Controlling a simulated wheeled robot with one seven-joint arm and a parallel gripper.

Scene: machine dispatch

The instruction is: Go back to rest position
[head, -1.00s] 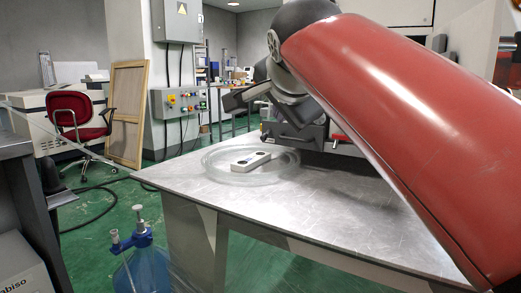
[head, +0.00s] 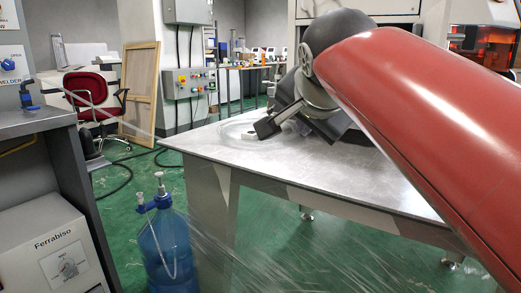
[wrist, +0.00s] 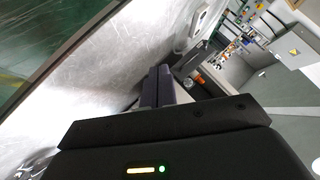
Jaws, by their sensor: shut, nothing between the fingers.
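My gripper (head: 264,127) is above the metal table (head: 300,165), at the end of my red arm. In the wrist view its dark fingers (wrist: 157,86) are together with nothing between them. In the head view it hides most of a small white block on the table. A clear round ring (head: 232,131) lies around that block's place. I cannot tell how high the gripper is above the table.
A blue bottle (head: 170,245) stands on the green floor left of the table. A grey bench with a Ferrabiso box (head: 50,245) is at the left. A red chair (head: 95,92) and a wooden panel (head: 139,90) are behind. Floor shows between bench and table.

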